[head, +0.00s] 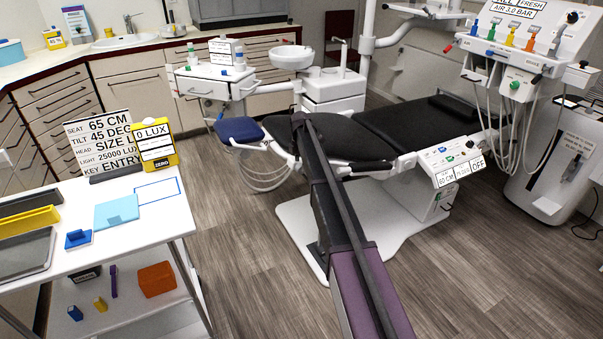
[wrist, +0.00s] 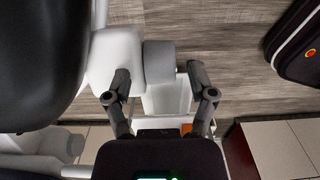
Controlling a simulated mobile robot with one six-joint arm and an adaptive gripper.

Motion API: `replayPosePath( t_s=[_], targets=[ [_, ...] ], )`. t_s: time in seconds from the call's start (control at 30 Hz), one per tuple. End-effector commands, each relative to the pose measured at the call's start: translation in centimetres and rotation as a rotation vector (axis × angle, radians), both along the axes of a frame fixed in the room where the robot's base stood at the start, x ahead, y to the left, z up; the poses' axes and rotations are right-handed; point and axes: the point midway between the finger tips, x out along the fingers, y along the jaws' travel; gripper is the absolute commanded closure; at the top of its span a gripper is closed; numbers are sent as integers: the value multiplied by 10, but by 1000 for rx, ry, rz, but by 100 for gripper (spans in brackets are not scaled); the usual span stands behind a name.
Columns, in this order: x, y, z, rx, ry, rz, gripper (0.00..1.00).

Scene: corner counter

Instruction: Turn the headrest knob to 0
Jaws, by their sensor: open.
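In the wrist view a grey round knob-like part (wrist: 159,60) sticks out from a white housing (wrist: 118,55) beside a black padded cushion (wrist: 40,50). I see no marking on it, so I cannot tell its setting. My gripper (wrist: 155,78) is open, with one finger on each side of the grey part's lower end. I cannot tell whether either finger touches it. In the head view my arm reaches over the dental chair (head: 395,130) and hides the gripper and the knob.
A white sign (head: 97,140) lists settings. A chair control panel (head: 450,160) and an instrument unit (head: 520,50) stand at right. Floor is clear in front.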

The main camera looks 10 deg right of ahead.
Motion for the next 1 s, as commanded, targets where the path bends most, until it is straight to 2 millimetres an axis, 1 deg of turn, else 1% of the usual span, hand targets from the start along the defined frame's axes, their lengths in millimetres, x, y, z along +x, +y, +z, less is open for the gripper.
replayPosePath(
  t_s=[0.03,0.3,0.73,0.77,0.8,0.87,0.9,1.0],
  targets=[
    [0,0,-7,0,0,0,28],
    [0,0,-18,0,0,0,28],
    [0,0,-20,0,0,0,28],
    [0,0,-20,0,0,0,31],
    [0,0,-20,0,0,0,43],
    [0,0,-20,0,0,0,61],
    [0,0,-20,0,0,0,72],
    [0,0,-20,0,0,0,100]
  ],
)
